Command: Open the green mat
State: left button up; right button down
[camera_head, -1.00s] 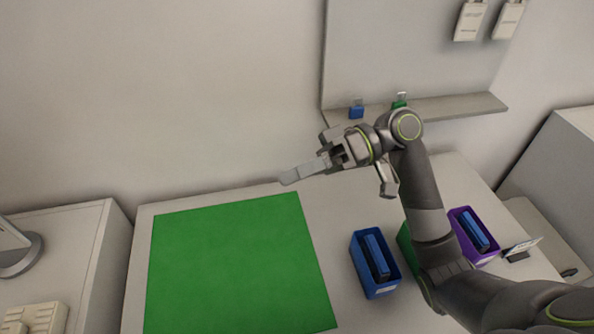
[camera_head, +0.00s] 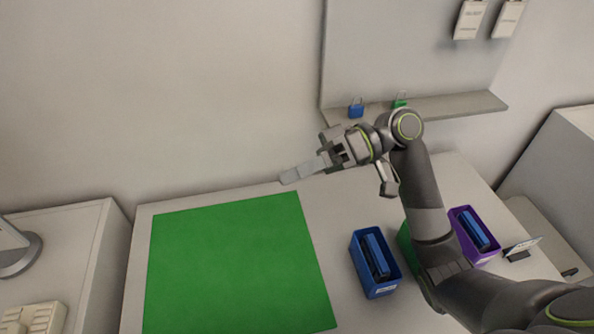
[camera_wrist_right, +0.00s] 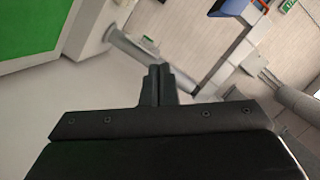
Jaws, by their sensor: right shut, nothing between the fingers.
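The green mat (camera_head: 236,265) lies spread out flat on the left part of the white table. Its corner also shows at the upper left of the right wrist view (camera_wrist_right: 28,28). My right gripper (camera_head: 290,177) is above the table's back edge, up and to the right of the mat's far corner, apart from it. Its fingers are together and empty; the closed fingertips also show in the right wrist view (camera_wrist_right: 158,72). My left gripper is not in view.
A blue bin (camera_head: 362,282) and a purple bin (camera_head: 463,250) hold blue blocks on the table's right side. A green bin (camera_head: 404,240) is partly hidden behind my right arm. A shelf (camera_head: 450,107) with a blue padlock (camera_head: 356,110) and a green padlock (camera_head: 399,103) is on the wall.

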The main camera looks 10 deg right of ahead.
jog(key=shift+s+f, duration=0.1)
jog(key=shift+s, duration=0.1)
dwell(0.5)
